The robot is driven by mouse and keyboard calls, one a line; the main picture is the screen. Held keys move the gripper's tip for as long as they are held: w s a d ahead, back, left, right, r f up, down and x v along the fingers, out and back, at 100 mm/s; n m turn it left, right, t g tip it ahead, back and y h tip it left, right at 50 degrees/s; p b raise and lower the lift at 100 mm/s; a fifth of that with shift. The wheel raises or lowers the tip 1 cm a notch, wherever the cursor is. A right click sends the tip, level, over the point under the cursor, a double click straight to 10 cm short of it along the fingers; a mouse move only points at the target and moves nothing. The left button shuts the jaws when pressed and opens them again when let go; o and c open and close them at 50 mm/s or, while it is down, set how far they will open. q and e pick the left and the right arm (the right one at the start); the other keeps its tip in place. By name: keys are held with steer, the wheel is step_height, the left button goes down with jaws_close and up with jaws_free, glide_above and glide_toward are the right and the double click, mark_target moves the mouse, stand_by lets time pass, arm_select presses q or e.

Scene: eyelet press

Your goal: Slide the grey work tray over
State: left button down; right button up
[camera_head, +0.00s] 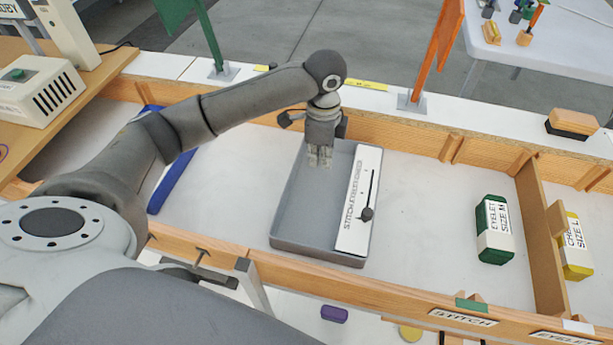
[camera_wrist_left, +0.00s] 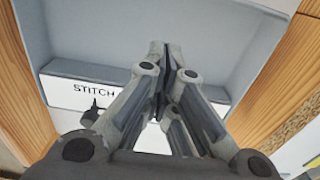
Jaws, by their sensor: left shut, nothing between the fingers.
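The grey work tray (camera_head: 300,238) lies on the white floor of a wood-walled bay in the head view. A white strip with lettering starting "STITCH" (camera_head: 352,229) and a dark pointer with a round knob (camera_head: 367,213) sits along its right side. My left gripper (camera_head: 319,163) points down over the far part of the tray, with its fingers shut and empty. In the left wrist view the shut fingers (camera_wrist_left: 160,60) show against the tray's grey interior (camera_wrist_left: 95,35). Whether the fingertips touch the tray I cannot tell. My right gripper is not in view.
A green box labelled eyelet size M (camera_head: 494,230) stands right of the tray, before a wooden divider (camera_head: 540,240). A blue bar (camera_head: 172,182) lies on the left, partly behind my arm. White floor is clear between the tray and the green box.

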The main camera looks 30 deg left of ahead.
mark_target(319, 191)
arm_select(q)
step_height(319, 191, down, 10)
steer(key=shift+s+f+b, duration=0.1)
steer(key=shift+f+b, duration=0.1)
steer(key=shift+b, duration=0.1)
steer(key=a, duration=0.2)
steer(key=shift+s+a+r, duration=0.3)
steer(key=shift+s, duration=0.1)
steer(key=shift+s+a+p, duration=0.15)
steer(key=shift+a+p, duration=0.15)
steer(key=shift+a, duration=0.3)
